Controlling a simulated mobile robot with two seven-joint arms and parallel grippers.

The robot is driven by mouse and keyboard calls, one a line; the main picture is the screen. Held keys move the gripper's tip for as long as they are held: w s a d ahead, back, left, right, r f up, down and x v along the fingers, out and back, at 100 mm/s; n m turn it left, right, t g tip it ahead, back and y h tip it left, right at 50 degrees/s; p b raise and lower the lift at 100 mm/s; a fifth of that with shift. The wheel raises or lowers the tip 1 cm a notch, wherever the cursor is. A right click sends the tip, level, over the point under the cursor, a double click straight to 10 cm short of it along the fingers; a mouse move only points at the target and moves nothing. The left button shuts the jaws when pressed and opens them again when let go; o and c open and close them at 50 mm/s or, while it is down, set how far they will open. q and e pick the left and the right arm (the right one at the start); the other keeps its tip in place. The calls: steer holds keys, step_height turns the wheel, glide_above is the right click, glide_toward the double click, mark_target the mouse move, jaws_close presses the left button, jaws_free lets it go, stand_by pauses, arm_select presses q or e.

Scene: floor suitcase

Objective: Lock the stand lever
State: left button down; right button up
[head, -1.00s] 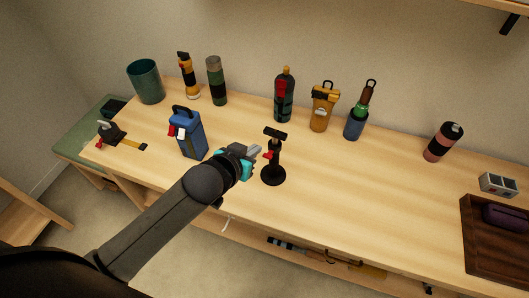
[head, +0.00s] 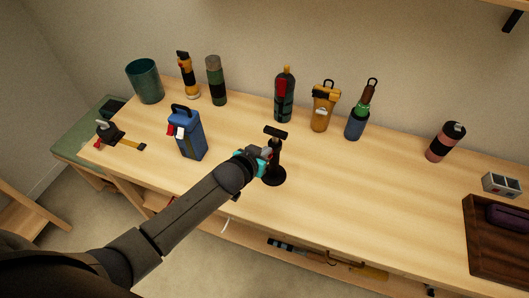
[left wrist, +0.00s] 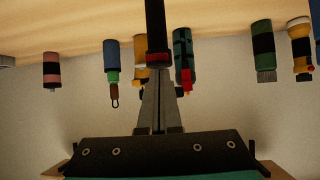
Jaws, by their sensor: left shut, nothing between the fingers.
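The black stand (head: 276,160) stands upright on the workbench on its round base, with a short bar across its top. In the left wrist view, which is upside down, its post (left wrist: 154,28) hangs from the top edge with the red lever (left wrist: 158,57) across it. My left gripper (head: 265,154) is at the left side of the post, at lever height, and hides most of the lever in the head view. In the left wrist view its fingers (left wrist: 158,92) are shut and empty, tips at or very close to the lever; contact cannot be told. My right gripper is not in view.
A blue canister (head: 187,136) stands left of my left arm. Behind the stand are a dark bottle (head: 284,98), a yellow container (head: 324,108) and a green bottle in a blue holder (head: 354,127). A dark tray (head: 485,240) lies far right. The bench between is clear.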

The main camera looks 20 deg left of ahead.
arm_select(q)
steer(key=shift+s+f, duration=0.1)
steer(key=shift+f, duration=0.1)
stand_by(0.3)
steer(key=shift+s+f+t+b, duration=0.15)
steer(key=shift+t+b, duration=0.25)
steer(key=shift+b, duration=0.25)
steer(key=f+t+b, duration=0.1)
steer(key=t+b, duration=0.1)
steer(key=b, duration=0.1)
steer(key=t+b, duration=0.1)
steer(key=b, duration=0.3)
steer(key=s+f+t+b, duration=0.1)
steer(key=t+b, duration=0.1)
steer(key=b, duration=0.2)
steer(key=shift+a+f+t+h, duration=0.15)
steer(key=shift+f+t+h, duration=0.15)
steer(key=shift+f+h, duration=0.1)
steer(key=shift+r, duration=0.15)
